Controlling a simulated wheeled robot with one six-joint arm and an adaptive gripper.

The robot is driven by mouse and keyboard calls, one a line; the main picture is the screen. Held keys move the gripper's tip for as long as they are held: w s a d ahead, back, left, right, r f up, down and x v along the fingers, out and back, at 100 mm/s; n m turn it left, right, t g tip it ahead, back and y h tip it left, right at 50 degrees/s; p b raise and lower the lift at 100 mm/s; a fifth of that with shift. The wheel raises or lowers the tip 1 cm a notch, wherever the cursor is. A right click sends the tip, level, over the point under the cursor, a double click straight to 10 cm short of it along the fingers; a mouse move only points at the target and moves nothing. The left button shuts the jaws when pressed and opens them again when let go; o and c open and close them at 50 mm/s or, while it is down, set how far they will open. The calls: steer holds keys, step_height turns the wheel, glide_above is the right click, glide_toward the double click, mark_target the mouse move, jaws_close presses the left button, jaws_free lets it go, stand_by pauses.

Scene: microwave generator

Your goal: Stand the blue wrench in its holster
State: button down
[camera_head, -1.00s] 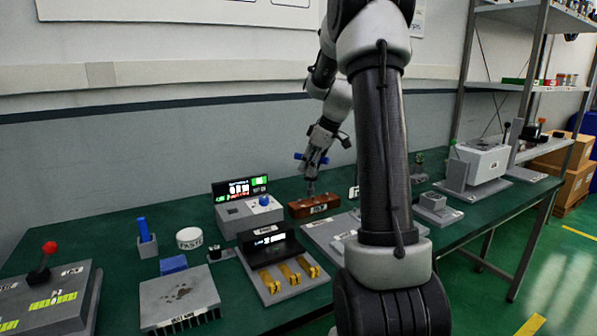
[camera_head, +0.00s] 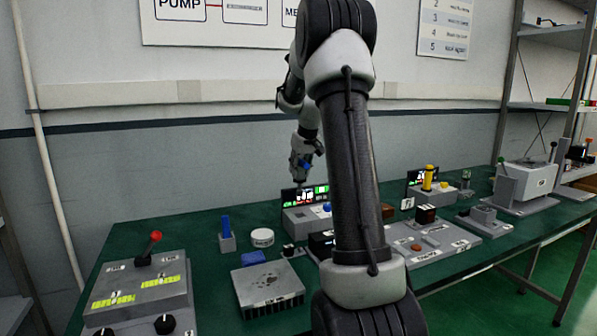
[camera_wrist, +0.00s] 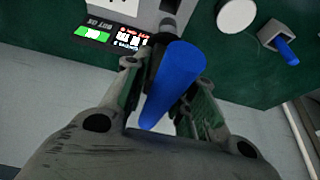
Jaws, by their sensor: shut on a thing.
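The blue wrench shows in the wrist view as a thick blue handle (camera_wrist: 172,85) between the two fingers of my gripper (camera_wrist: 165,90). Its far end is hidden. In the head view my gripper (camera_head: 302,176) is above the back of the table, near a lit display, with a bit of blue (camera_head: 307,166) at its fingers. I cannot tell for certain which thing is the holster. A small grey holder (camera_head: 228,244) on the left has a separate blue piece (camera_head: 225,227) standing in it. The holder also shows in the wrist view (camera_wrist: 270,33).
A grey box with a lit display (camera_head: 297,195) stands below my gripper. A white round tin (camera_head: 262,237), a finned grey plate (camera_head: 268,283) and a red-lever box (camera_head: 140,290) stand left. A brown block (camera_head: 388,211) and other fixtures stand right. My arm hides the middle.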

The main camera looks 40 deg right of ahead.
mark_target(301, 195)
steer(key=shift+d+f, duration=0.1)
steer(key=shift+f, duration=2.9)
steer(key=shift+f, duration=0.3)
steer(key=shift+f, duration=2.5)
steer(key=shift+f, duration=0.2)
steer(key=shift+f, duration=0.35)
steer(key=shift+f, duration=0.15)
steer(key=c, duration=1.1)
jaws_free()
